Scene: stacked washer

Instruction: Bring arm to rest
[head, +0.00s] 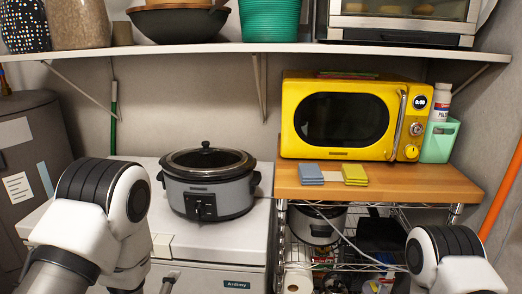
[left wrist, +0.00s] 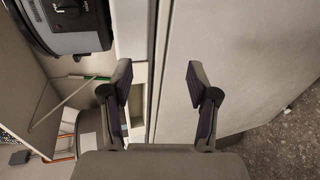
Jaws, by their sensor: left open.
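My left arm (head: 100,215) comes in at the lower left of the head view, bent in front of a white appliance (head: 235,245). Its gripper is not visible there. In the left wrist view my left gripper (left wrist: 157,80) is open, its two dark fingers apart with nothing between them. Behind the fingers are a pale flat panel (left wrist: 230,50) and a narrow gap at its left edge. I cannot tell how far the fingers are from the panel. My right arm (head: 450,258) shows at the lower right of the head view; its gripper is out of frame.
A grey slow cooker (head: 208,183) stands on the white appliance. A yellow microwave (head: 350,118) and two sponges sit on a wooden top (head: 400,185) over a wire rack (head: 345,250). A shelf (head: 200,50) runs above. Grey floor (left wrist: 270,140) shows in the wrist view.

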